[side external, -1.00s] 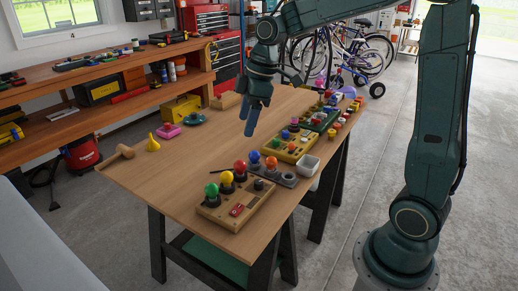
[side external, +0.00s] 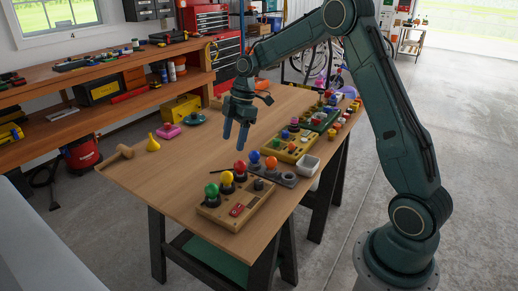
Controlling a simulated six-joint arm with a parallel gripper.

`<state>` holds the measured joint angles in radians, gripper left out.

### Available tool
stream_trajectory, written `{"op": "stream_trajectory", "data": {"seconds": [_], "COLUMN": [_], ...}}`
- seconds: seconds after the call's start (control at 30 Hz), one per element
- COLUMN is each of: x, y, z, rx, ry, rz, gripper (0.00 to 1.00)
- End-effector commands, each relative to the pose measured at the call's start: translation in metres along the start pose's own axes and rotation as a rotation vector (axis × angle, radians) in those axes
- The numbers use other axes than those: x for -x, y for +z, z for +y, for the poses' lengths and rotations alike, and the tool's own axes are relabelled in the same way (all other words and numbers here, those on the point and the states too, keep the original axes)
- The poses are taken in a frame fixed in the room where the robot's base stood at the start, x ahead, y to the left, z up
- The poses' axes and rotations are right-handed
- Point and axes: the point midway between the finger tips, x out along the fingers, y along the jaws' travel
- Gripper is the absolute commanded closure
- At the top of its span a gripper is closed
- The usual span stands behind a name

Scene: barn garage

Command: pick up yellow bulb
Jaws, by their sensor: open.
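The yellow bulb (side external: 227,177) stands in a dark socket on a tan wooden board (side external: 236,216) near the front end of the table. A green bulb (side external: 211,190) is on its left and a red bulb (side external: 240,166) on its right in the same row. My gripper (side external: 234,138) points down with its two fingers apart and nothing between them. It is above the table, higher in the picture than the yellow bulb and apart from it.
A blue bulb (side external: 254,156) and an orange bulb (side external: 271,162) stand on a grey base beside a white bin (side external: 308,166). A yellow funnel (side external: 153,143) and wooden mallet (side external: 118,157) lie at the left. The table's middle left (side external: 170,170) is clear.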

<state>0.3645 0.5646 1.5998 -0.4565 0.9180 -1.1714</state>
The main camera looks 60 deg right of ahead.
Motion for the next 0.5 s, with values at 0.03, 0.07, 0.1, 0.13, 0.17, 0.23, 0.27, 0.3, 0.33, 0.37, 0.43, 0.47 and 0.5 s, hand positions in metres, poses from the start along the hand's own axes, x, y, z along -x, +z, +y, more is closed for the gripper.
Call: {"op": "stream_trajectory", "data": {"seconds": [0.03,0.07,0.1,0.13,0.17,0.23,0.27,0.3,0.33,0.37,0.43,0.47,0.5], "x": [-0.002,-0.003,-0.006,-0.008,-0.011,-0.018,-0.022,-0.028,-0.033,-0.037,-0.048,-0.053,-0.059], "y": [0.000,0.000,0.000,0.000,-0.001,0.000,0.000,0.000,0.000,-0.001,-0.001,0.000,0.000], "z": [0.000,0.000,0.000,0.000,-0.001,-0.001,-0.001,-0.001,-0.001,-0.001,-0.001,-0.001,-0.002], "rx": [0.000,0.000,-0.001,-0.001,-0.001,-0.002,-0.002,-0.002,-0.001,-0.001,-0.001,-0.002,-0.002], "ry": [-0.001,-0.001,-0.001,-0.001,-0.002,-0.003,-0.003,-0.005,-0.004,-0.003,-0.004,-0.005,-0.004], "rz": [0.000,0.000,0.001,0.001,0.001,0.001,0.000,-0.001,-0.001,0.000,0.000,-0.001,-0.001], "gripper": [0.38,0.38,0.38,0.38,0.38,0.38,0.38,0.38,0.38,0.38,0.38,0.38,0.38]}}
